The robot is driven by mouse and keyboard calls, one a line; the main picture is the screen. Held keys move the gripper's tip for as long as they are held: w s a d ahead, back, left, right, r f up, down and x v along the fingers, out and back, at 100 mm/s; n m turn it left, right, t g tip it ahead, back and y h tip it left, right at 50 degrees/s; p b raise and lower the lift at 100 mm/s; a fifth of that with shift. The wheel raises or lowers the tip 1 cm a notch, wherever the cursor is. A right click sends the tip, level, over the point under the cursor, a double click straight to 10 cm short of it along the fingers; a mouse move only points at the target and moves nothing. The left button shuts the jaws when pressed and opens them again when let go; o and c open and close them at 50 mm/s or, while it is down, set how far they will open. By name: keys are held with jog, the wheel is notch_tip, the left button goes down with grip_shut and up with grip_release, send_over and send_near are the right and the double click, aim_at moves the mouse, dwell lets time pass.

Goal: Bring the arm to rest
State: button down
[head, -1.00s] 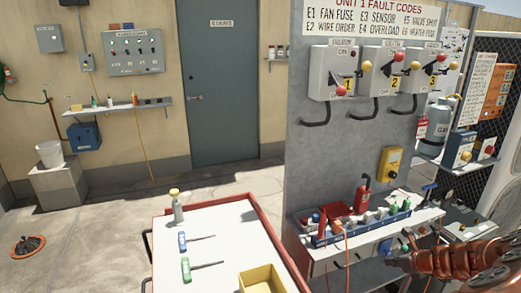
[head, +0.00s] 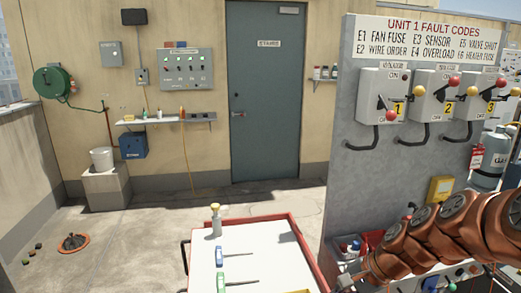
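My arm (head: 430,228), in reddish-brown segments, reaches in from the right edge in the head view. It is bent and slopes down to the left, in front of the grey panel and the bench below it. Its far end narrows near the bottom edge, by the right side of the white-topped cart. I cannot make out the fingers there, nor whether anything is held.
The white-topped cart (head: 262,238) with a red rim carries a bottle (head: 216,220), a blue-handled screwdriver (head: 220,256) and a green-handled one (head: 223,281). The grey panel (head: 350,150) with switch boxes stands at right.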

jog(key=s+r+n+g+h, duration=0.1)
jog(key=s+n+g+h, duration=0.3)
jog(key=s+n, duration=0.8)
jog(key=s+h, duration=0.2)
jog(key=s, duration=1.1)
jog(key=shift+s+d+r, duration=0.3)
jog(key=shift+s, duration=0.1)
